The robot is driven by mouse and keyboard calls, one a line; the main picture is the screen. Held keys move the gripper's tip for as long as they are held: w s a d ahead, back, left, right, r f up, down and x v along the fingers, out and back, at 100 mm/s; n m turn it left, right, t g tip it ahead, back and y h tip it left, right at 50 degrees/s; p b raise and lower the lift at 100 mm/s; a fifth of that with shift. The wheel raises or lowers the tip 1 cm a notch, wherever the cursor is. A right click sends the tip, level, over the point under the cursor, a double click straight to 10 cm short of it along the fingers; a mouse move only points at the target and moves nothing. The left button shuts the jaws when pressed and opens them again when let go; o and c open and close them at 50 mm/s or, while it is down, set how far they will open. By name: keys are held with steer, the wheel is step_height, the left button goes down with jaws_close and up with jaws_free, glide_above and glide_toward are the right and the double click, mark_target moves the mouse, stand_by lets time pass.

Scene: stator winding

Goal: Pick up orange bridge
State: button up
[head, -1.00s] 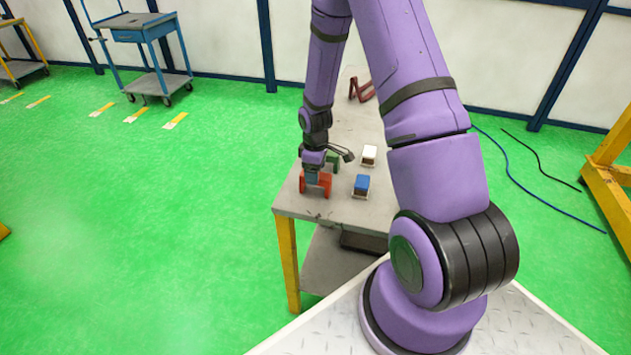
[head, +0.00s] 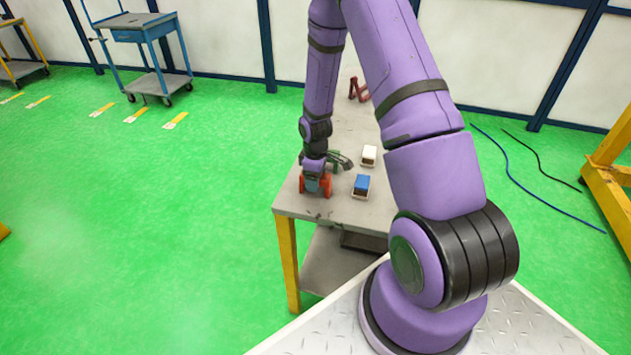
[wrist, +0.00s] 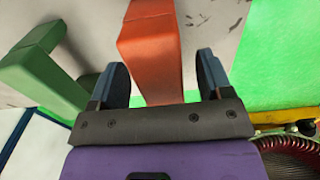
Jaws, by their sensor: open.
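The orange bridge (head: 327,185) stands near the left front corner of the table. In the wrist view the orange bridge (wrist: 150,38) runs up from between my fingers, with its near part hidden by the gripper body. My gripper (wrist: 160,75) is open, one finger on each side of the bridge, with a visible gap on both sides. In the head view my gripper (head: 316,186) is down at the bridge and hides part of it.
A green bridge (wrist: 45,70) stands close on the left in the wrist view. A dark red stand (head: 358,90) is at the far end.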

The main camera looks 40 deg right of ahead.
steer(key=shift+c, duration=0.4)
steer(key=c, duration=1.1)
steer(key=shift+o, duration=0.2)
steer(key=shift+r, duration=0.1)
